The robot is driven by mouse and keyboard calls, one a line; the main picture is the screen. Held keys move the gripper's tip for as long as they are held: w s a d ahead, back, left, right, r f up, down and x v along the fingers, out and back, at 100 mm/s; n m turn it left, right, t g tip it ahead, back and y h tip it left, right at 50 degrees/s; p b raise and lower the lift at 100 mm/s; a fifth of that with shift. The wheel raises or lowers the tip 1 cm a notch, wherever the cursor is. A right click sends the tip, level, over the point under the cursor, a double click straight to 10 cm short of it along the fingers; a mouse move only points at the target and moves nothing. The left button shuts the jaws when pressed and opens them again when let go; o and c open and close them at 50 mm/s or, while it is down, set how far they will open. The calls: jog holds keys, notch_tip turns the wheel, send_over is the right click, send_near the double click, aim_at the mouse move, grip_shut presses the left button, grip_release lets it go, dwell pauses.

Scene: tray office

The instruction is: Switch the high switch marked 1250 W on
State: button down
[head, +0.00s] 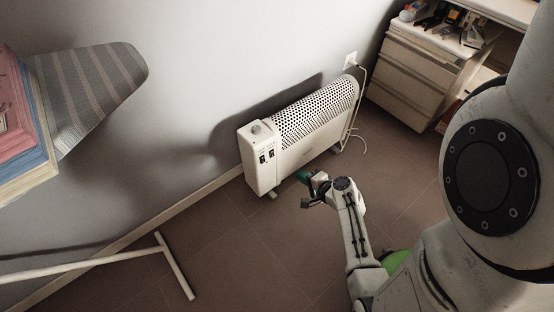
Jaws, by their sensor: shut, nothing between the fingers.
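A white convector heater (300,130) stands on the floor against the wall. Its near end panel carries a round knob (257,127) on top and two small dark rocker switches side by side, a left one (262,159) and a right one (271,154). The marks beside them are too small to read, so I cannot tell which is 1250 W or whether either is on. My gripper (306,190) is shut and empty, low in front of the heater and to the right of the switch panel. It appears apart from the switches.
A white cable (364,90) runs from the heater's far end to a wall socket (350,60). A drawer cabinet (413,75) stands at the back right. An ironing board (95,90) with folded cloths (20,130) is at left, its foot (175,266) on the floor.

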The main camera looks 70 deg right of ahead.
dwell(0.4)
jog(key=shift+w+f, duration=0.1)
jog(key=b, duration=0.3)
send_near(272, 154)
jog(key=w+d+f, duration=0.2)
jog(key=w+f, duration=0.2)
jog(key=shift+w+d+f+b, duration=0.1)
jog(key=shift+w+d+b, duration=0.25)
jog(key=shift+d, duration=0.2)
jog(key=shift+w+f, duration=0.1)
jog(key=shift+w, duration=0.1)
jog(key=shift+d+r, duration=0.1)
jog(key=shift+r, duration=0.1)
jog(key=shift+r+p, duration=0.65)
jog(key=shift+r, duration=0.05)
